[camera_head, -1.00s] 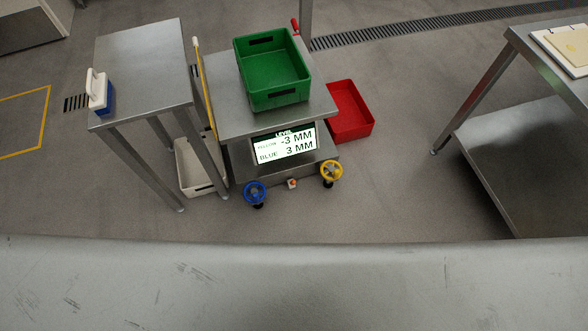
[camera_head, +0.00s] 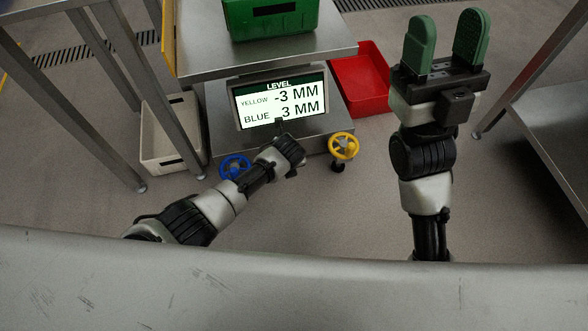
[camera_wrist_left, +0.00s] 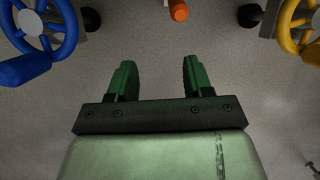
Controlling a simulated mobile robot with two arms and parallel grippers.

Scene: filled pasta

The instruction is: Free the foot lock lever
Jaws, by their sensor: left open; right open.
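An orange-tipped piece (camera_wrist_left: 178,10), which looks like the foot lock lever, shows at the top edge of the left wrist view, between the blue handwheel (camera_wrist_left: 42,28) and the yellow handwheel (camera_wrist_left: 300,28). Most of it is out of frame, so its position cannot be told. In the head view my left arm hides it. My left gripper (camera_wrist_left: 158,80) is open and empty, its green fingers apart over bare floor, short of the orange tip. In the head view its fingers are hidden. My right gripper (camera_head: 447,38) is open and empty, raised with its fingers up, right of the machine.
The machine's display (camera_head: 281,101) reads yellow -3 mm, blue 3 mm. A green crate (camera_head: 270,22) stands on top. A red bin (camera_head: 360,85) lies right of it, a white bin (camera_head: 158,145) left. Steel tables stand at both sides. Floor in front is clear.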

